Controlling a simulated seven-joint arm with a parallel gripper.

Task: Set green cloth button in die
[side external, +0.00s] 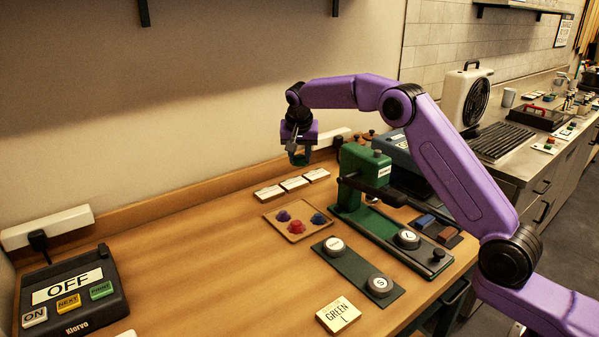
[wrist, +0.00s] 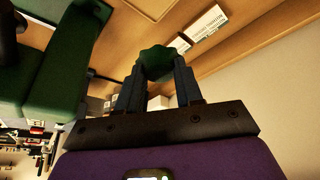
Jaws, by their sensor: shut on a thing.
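My gripper (side external: 299,157) is shut on the green cloth button (wrist: 157,62), which sits between the two fingertips in the wrist view. In the side view the gripper hangs above the back of the table, left of the green press (side external: 364,172), and the button shows only as a small green patch under it. A round pale die marked L (side external: 407,237) sits on the press's green base. Two more round dies, one (side external: 335,245) and one marked S (side external: 380,284), sit on a dark green plate (side external: 357,266). A card (side external: 338,315) reads GREEN L.
A black box (side external: 72,292) showing OFF stands at the left. The table's left middle is clear.

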